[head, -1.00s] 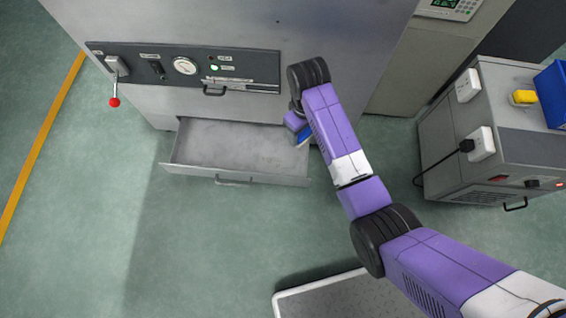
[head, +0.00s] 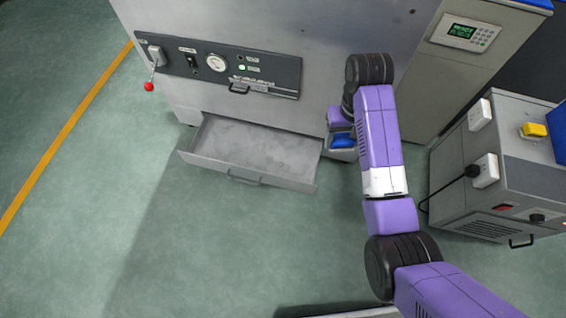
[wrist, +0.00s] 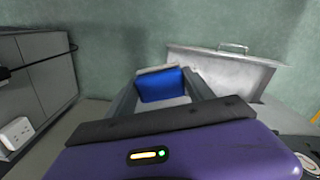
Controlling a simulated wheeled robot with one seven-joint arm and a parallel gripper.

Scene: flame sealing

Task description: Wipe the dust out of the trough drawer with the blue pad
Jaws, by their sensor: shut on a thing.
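The trough drawer (head: 240,180) is pulled out from the base of the grey machine, and its floor looks pale grey with faint mottling; I cannot tell dust from bare metal. It also shows in the wrist view (wrist: 215,72), right of my gripper, with its handle at the far side. My gripper (head: 342,146) is just right of the drawer's right end in the head view. It is shut on the blue pad (wrist: 162,85), which sits between its two fingers. The pad also shows in the head view (head: 343,140), partly hidden by the gripper and arm.
The machine's control panel (head: 215,65) with a red-knobbed lever (head: 149,86) is above the drawer. A grey cabinet (head: 500,175) with sockets, a cable and a yellow block (head: 535,130) stands at right. The green floor before the drawer is clear.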

